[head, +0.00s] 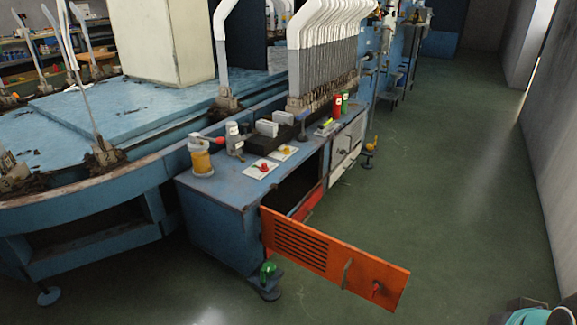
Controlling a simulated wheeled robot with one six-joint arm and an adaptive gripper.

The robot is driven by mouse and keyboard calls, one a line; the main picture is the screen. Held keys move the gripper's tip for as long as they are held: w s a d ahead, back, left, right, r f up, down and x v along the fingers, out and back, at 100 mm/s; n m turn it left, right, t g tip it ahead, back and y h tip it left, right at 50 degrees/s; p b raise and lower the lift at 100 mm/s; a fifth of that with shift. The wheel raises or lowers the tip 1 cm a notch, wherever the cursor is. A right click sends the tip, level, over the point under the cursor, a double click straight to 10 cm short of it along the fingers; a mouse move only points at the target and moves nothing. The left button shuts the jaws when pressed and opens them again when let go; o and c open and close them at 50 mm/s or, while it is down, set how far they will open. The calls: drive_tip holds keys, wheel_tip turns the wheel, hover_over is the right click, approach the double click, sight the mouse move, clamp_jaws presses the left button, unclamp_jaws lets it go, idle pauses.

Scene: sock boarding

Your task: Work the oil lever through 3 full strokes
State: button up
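A small lubricator with an amber oil reservoir (200,160) stands at the near left corner of the blue bench top. A red knob (220,141) sticks out just right of it, beside a grey and white fitting (235,140). It looks like the oil lever's knob, but the lever's arm is too small to make out. Nothing touches the knob. My gripper is not in view; only a grey and teal part of my arm shows at the bottom right corner.
An orange louvred door (325,255) hangs open from the bench (225,190) into the aisle. White plates with a red button (264,167) and a yellow button (285,152) lie on top. White sock boards (325,50) stand behind. The green floor (460,190) at right is clear.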

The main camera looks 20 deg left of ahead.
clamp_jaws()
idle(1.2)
